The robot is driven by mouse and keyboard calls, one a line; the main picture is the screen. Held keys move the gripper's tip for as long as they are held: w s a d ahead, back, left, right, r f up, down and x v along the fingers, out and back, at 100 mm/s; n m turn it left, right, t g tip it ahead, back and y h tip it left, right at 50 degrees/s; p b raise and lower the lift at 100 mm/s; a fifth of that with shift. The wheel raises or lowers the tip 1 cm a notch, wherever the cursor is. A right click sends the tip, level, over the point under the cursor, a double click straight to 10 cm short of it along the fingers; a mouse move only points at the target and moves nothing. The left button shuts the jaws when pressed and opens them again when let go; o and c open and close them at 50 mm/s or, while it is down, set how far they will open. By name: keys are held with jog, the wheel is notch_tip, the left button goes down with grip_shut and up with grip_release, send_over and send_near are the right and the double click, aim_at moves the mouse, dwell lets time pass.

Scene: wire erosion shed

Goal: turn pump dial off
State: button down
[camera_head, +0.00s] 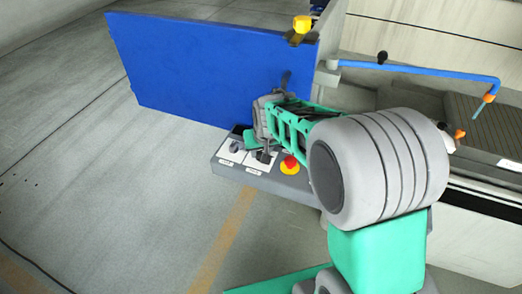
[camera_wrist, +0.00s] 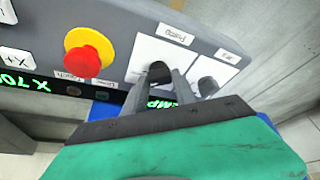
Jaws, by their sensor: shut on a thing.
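The pump dial (camera_wrist: 159,72) is a dark knob on a white plate, beside a label (camera_wrist: 173,34) that reads upside down as "Pump". My gripper (camera_wrist: 168,80) is shut on this dial, with a finger on either side in the wrist view. The fingers and the green gripper body hide part of the knob, so its exact turn position is unclear. In the head view, my gripper (camera_head: 262,152) reaches down to the grey control panel (camera_head: 283,184), close to the red button.
A red mushroom button on a yellow base (camera_head: 290,164) sits next to the pump dial; it also shows in the wrist view (camera_wrist: 88,54). A second dial (camera_wrist: 207,86) is on the other side. A blue panel (camera_head: 200,70) stands behind. Open floor lies left.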

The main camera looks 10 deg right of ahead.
dwell(0.4)
jog(key=n+y, duration=0.1)
jog(key=n, duration=0.1)
jog(key=n+y+b, duration=0.1)
jog(key=n, duration=0.2)
jog(key=shift+d, duration=0.2)
jog(key=n, duration=0.3)
jog(key=n+g+y+b, duration=0.1)
jog(key=n, duration=0.1)
jog(key=shift+w+n+g+y, duration=0.15)
jog(key=shift+n+g+y, duration=0.15)
jog(key=shift+n, duration=0.1)
jog(key=c, duration=1)
grip_release()
jog(key=v, duration=0.7)
jog(key=shift+d+r, duration=0.2)
jog(key=shift+r, duration=0.15)
